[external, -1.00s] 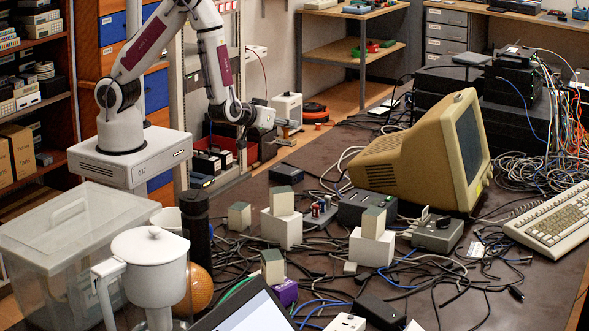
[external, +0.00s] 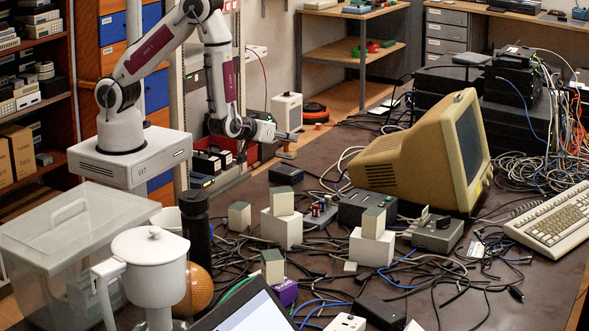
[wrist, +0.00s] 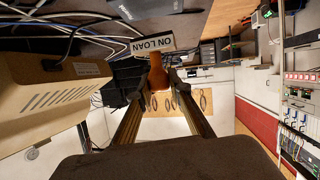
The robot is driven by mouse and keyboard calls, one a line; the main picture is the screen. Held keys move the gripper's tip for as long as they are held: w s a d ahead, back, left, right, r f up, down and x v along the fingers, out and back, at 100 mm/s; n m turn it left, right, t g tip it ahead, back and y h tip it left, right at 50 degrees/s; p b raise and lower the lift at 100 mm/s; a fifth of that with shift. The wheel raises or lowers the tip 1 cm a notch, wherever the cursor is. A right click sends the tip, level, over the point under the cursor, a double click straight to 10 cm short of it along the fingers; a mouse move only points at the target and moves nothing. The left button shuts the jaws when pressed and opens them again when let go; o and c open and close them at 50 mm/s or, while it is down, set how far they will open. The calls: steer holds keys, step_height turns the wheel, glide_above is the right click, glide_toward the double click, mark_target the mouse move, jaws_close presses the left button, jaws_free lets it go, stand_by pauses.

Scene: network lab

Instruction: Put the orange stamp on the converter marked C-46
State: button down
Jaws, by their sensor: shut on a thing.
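My gripper (external: 289,137) points right at the far-left edge of the dark table, left of the old monitor. In the wrist view its two fingers (wrist: 161,80) are shut on the stamp's orange-brown handle (wrist: 157,76). The stamp's pale plate (wrist: 152,43) reads "ON LOAN" and lies beyond the fingertips. In the external view the stamp (external: 287,153) is small, just under the fingertips. Several small cream blocks with grey-green tops may be the converters: one at left (external: 239,216), two on white boxes (external: 281,201) (external: 374,221), one in front (external: 273,265). I cannot read C-46 on any.
A beige monitor (external: 402,155) stands right of my gripper and shows large in the wrist view (wrist: 50,90). Black cables tangle around the blocks. A dark box (external: 285,174), grey devices (external: 437,233), a clear bin (external: 75,235) and a white pot (external: 150,262) crowd the table.

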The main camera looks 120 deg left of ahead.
mark_target(286, 151)
steer(key=shift+f, duration=1.75)
steer(key=shift+f, duration=0.1)
steer(key=c, duration=1.8)
jaws_free()
steer(key=shift+c, duration=0.2)
steer(key=v, duration=1.2)
steer(key=shift+w, duration=0.1)
